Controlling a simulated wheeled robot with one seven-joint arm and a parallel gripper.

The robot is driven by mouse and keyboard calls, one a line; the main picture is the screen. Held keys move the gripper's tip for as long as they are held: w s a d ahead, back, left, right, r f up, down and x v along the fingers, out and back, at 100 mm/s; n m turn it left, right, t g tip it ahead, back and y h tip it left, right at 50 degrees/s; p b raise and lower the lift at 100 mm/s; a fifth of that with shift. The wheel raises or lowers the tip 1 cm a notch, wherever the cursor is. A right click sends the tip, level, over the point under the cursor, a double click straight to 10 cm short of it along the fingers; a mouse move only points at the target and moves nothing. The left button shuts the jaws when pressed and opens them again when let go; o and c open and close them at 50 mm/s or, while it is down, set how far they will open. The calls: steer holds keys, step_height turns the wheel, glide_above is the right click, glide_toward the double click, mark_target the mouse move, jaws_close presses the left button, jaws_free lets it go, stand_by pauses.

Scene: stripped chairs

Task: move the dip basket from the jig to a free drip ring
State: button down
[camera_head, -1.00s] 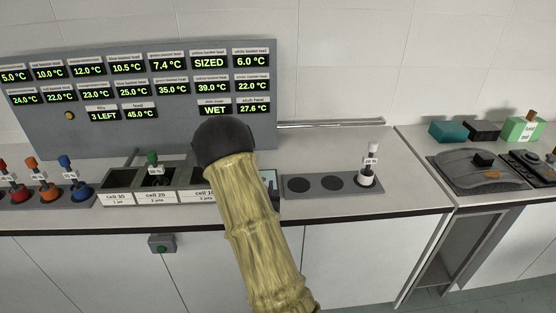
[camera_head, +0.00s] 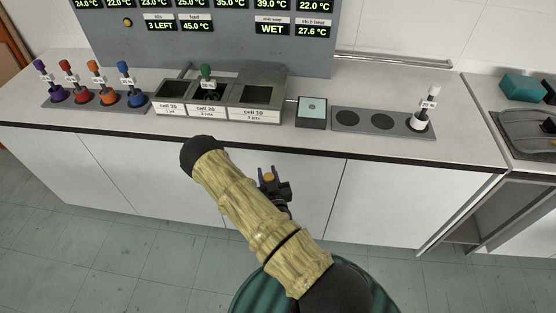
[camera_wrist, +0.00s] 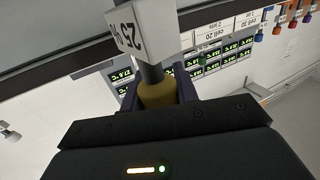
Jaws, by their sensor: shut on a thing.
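In the head view my gripper (camera_head: 269,175) is in front of the counter, shut on a yellow-brown knob. In the wrist view the knob (camera_wrist: 158,95) is between my gripper's dark fingers (camera_wrist: 158,88). A grey stem and a white tag marked about 25 % (camera_wrist: 140,30) extend from it. I take this as the dip basket; its far end is out of view. A grey plate (camera_head: 365,131) has two empty dark drip rings, left (camera_head: 347,118) and middle (camera_head: 382,121). A white basket (camera_head: 420,122) occupies its right one. I cannot tell which fixture is the jig.
A box with a pale blue top (camera_head: 312,109) stands left of the ring plate. Further left are three cells (camera_head: 262,94), the middle one with a green-topped basket (camera_head: 206,72). A rack (camera_head: 106,106) holds several coloured baskets. The counter edge (camera_head: 300,145) lies beyond my gripper.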

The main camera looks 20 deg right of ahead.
steer(key=s+a+f+n+y, duration=0.1)
steer(key=a+f+n+y, duration=0.1)
steer(key=a+f, duration=0.4)
steer(key=shift+a+f+y, duration=0.2)
steer(key=shift+f+y, duration=0.2)
steer(key=shift+y, duration=0.3)
steer(key=shift+r, duration=0.1)
